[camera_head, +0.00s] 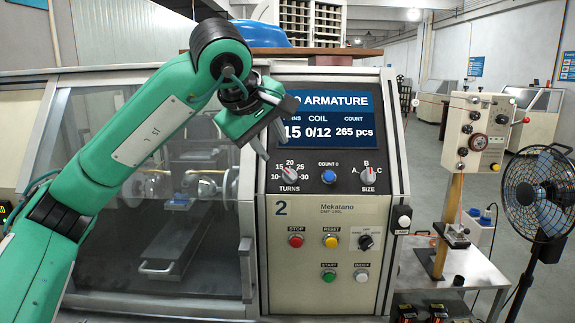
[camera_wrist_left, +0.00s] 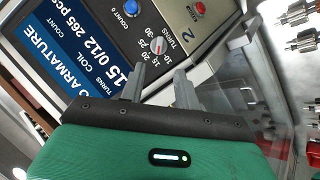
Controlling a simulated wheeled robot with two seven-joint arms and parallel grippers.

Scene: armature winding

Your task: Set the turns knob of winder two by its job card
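Winder two's panel (camera_head: 330,225) carries a large "2". The knob also shows in the left wrist view (camera_wrist_left: 157,46). The blue screen (camera_head: 330,117) reads 15 turns, coil 0/12, 265 pcs, partly covered by my left gripper. My left gripper (camera_head: 273,152) is open and empty, its fingertips just above and left of the knob. In the left wrist view the two fingers (camera_wrist_left: 160,75) stand apart, short of the knob. No job card is readable.
Beside the knob are a blue count button (camera_head: 329,177) and a size knob (camera_head: 369,175). Below are stop (camera_head: 296,241), reset (camera_head: 331,241) and start (camera_head: 328,275) buttons. A clear guard (camera_head: 215,240) lies left. A fan (camera_head: 540,195) and tensioner stand (camera_head: 470,140) are right.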

